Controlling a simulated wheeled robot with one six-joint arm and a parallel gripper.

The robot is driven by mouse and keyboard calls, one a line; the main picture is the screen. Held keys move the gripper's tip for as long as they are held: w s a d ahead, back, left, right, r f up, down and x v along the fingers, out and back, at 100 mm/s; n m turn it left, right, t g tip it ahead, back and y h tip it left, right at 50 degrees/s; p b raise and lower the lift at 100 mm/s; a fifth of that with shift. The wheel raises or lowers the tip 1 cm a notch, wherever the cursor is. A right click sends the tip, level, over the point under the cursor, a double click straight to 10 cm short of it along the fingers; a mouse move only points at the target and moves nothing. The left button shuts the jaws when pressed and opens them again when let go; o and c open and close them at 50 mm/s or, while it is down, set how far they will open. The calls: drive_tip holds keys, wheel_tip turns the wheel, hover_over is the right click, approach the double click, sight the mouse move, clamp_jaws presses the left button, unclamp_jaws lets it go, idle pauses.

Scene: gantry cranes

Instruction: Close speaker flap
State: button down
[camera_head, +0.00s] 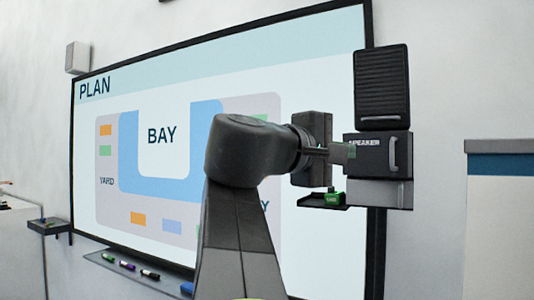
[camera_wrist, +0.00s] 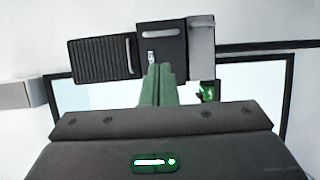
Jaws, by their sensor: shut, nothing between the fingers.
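The speaker unit is mounted by the right edge of the board. Its dark flap (camera_head: 372,155) bears the word SPEAKER and a light upright handle (camera_head: 393,153). In the wrist view the flap (camera_wrist: 170,43) appears sideways, with the handle (camera_wrist: 164,34) near its top edge. I cannot tell how far the flap stands open.
A black ribbed box (camera_head: 382,85) sits above the flap and a grey panel (camera_head: 378,191) below. A small green object (camera_head: 334,197) rests on a dark shelf (camera_head: 312,203) to the left. The PLAN board (camera_head: 180,95) fills the wall behind.

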drive_tip(key=p, duration=0.4)
approach(399, 154)
drive_tip(key=x, duration=0.3)
drive_tip(key=shift+s, duration=0.1)
drive_tip(key=d, duration=0.2)
drive_tip(key=d+b, duration=0.1)
drive_tip(key=d, duration=0.1)
drive_tip(key=shift+w, duration=0.4)
drive_tip(key=shift+r, duration=0.1)
drive_tip(key=shift+s+a, duration=0.1)
drive_tip(key=shift+s+a, duration=0.15)
drive_tip(key=shift+s, duration=0.15)
drive_tip(key=s+d+b+v, duration=0.1)
drive_tip(key=s+b+v, duration=0.1)
drive_tip(key=v, duration=1)
drive_tip(key=shift+s+b, duration=0.4)
drive_tip(key=shift+b, duration=0.2)
